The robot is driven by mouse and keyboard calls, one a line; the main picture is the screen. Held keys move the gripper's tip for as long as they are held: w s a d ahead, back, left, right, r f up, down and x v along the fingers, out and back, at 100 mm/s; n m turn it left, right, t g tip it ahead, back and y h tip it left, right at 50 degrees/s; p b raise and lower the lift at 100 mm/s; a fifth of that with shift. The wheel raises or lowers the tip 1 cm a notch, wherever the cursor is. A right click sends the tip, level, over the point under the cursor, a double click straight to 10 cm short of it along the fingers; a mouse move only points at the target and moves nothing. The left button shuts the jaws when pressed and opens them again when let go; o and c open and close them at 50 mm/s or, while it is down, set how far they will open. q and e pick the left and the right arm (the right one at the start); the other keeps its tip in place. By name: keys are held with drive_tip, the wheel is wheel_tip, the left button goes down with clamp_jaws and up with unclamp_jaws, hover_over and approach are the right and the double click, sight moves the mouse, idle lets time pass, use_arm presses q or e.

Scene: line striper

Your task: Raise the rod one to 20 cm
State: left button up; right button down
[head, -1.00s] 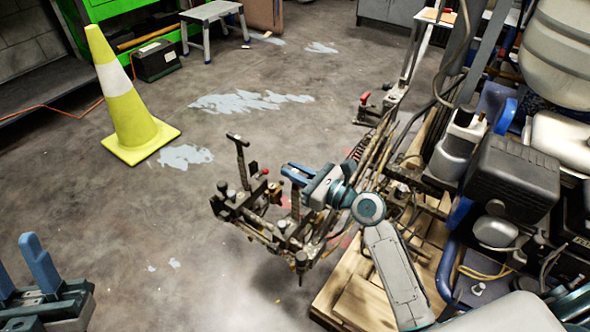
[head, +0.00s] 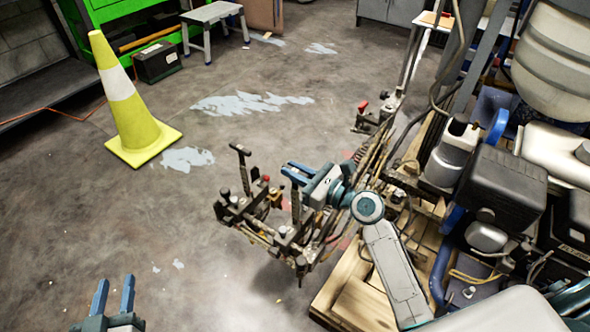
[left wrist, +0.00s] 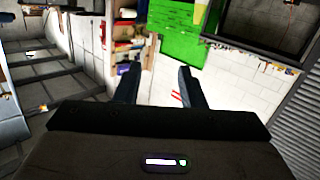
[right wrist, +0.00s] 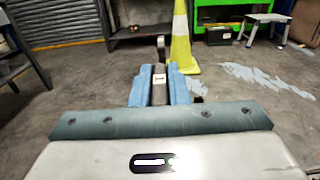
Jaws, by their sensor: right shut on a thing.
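The line striper's dark metal front frame (head: 248,212) stands low over the floor and carries two upright rods. One dark rod (head: 296,203) rises under my right gripper (head: 290,170). The other rod (head: 243,168), with a short crosspiece on top, stands to its left, clear of the gripper. In the right wrist view the blue fingers are closed on a dark upright piece (right wrist: 159,88), taken to be the rod under the gripper. A scale on it cannot be read. My left gripper (head: 115,288) is open and empty, low at the left; its spread fingers show in the left wrist view (left wrist: 158,80).
The striper's engine and tanks (head: 505,175) fill the right side. A wooden pallet (head: 350,300) lies beneath it. A yellow cone (head: 135,115) stands at the left, with a grey step stool (head: 212,15) behind. The floor between is clear.

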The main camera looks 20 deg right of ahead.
drive_tip(key=shift+w+r, duration=0.1)
drive_tip(key=shift+r, duration=0.35)
drive_tip(key=c, duration=1.4)
unclamp_jaws()
drive_tip(key=shift+f, duration=0.2)
